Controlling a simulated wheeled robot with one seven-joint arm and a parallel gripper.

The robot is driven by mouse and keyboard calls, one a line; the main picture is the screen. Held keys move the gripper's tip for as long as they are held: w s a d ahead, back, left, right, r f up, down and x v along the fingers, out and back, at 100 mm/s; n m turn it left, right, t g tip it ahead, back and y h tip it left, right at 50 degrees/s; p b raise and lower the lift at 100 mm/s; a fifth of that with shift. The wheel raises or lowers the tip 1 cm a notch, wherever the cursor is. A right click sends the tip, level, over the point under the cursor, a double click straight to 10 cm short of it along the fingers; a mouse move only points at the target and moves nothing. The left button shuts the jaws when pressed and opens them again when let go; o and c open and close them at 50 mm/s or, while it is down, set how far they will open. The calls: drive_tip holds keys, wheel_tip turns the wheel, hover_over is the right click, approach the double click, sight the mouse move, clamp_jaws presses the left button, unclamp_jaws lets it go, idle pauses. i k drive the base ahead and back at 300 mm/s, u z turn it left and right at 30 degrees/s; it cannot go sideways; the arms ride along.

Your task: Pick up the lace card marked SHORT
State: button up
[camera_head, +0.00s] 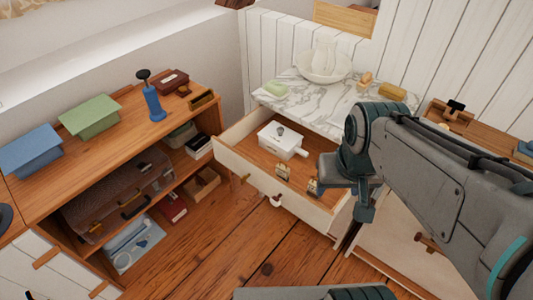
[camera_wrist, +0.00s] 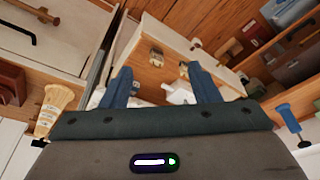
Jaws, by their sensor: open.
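Two small tan-and-dark pieces that look like lace cards lie in the open drawer (camera_head: 235,160). One card (camera_head: 283,171) is nearer the middle and the other card (camera_head: 313,187) is further right; their markings are too small to read. In the wrist view the two cards (camera_wrist: 156,57) (camera_wrist: 184,69) show beyond my fingers. My gripper (camera_head: 364,208) is open and empty, just right of the drawer's cards and above the drawer's right side. In the wrist view its blue fingers (camera_wrist: 160,72) stand apart with nothing between them.
A white box (camera_head: 279,141) sits in the drawer behind the cards. The marble top (camera_head: 310,98) holds a bowl with a jug (camera_head: 324,66), a green soap (camera_head: 276,88) and a yellow block (camera_head: 392,91). A wooden shelf unit (camera_head: 120,140) stands left; bare floor (camera_head: 225,225) lies between.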

sight(311, 191)
drive_tip(key=z, duration=0.1)
drive_tip(key=k, duration=1)
drive_tip(key=u, duration=0.95)
drive_tip(key=i, duration=0.55)
drive_tip(key=z, duration=0.45)
drive_tip(key=i, duration=0.7)
drive_tip(key=z, duration=0.75)
